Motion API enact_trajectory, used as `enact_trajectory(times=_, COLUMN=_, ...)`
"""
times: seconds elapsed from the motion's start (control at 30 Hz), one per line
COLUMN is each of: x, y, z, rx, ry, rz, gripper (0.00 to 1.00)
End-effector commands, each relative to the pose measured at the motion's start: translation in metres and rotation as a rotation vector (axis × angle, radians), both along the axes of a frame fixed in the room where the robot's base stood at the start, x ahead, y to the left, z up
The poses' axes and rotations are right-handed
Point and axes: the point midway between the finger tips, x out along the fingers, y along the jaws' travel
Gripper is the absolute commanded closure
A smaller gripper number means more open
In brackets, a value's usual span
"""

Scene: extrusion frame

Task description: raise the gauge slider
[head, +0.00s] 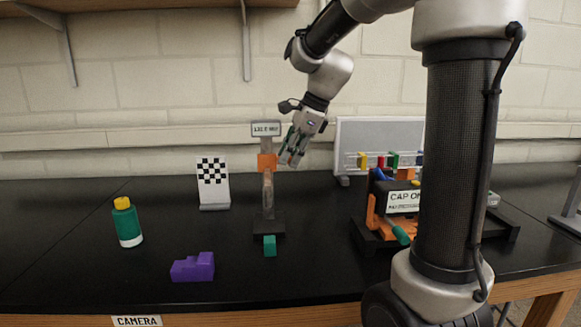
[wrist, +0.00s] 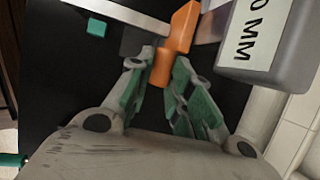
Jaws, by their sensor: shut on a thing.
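The gauge is an upright metal post (head: 268,195) on a dark base (head: 269,227), with a labelled block (head: 266,129) at its top. The orange slider (head: 266,161) sits on the post in its upper part, a little below the top block. My gripper (head: 287,160) reaches in from the right of the post at the slider's height. In the wrist view the slider (wrist: 176,45) has its near end between the green-padded fingers, and my gripper (wrist: 163,75) is shut on it. The top block (wrist: 268,40) is close to the right finger there.
A green block (head: 270,246) lies in front of the base. A purple stepped block (head: 192,267), a green bottle with a yellow cap (head: 127,222) and a checkered board (head: 213,182) stand to the left. A labelled orange-and-black fixture (head: 400,205) is at right.

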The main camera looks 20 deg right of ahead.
Motion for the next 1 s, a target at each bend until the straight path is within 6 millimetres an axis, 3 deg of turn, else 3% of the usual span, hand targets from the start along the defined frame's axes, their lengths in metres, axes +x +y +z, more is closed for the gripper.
enact_trajectory(times=0.2, x=0.0, y=0.0, z=0.0, rx=0.0, ry=0.0, rz=0.0, gripper=1.0)
enact_trajectory(times=0.23, x=0.0, y=0.0, z=0.0, rx=0.0, ry=0.0, rz=0.0, gripper=0.76)
enact_trajectory(times=0.33, x=0.0, y=0.0, z=-0.001, rx=-0.001, ry=0.0, rz=0.0, gripper=0.58)
enact_trajectory(times=0.73, x=-0.002, y=-0.002, z=0.005, rx=0.0, ry=-0.001, rz=0.0, gripper=0.58)
enact_trajectory(times=1.0, x=-0.017, y=-0.019, z=0.054, rx=-0.001, ry=-0.003, rz=-0.003, gripper=0.58)
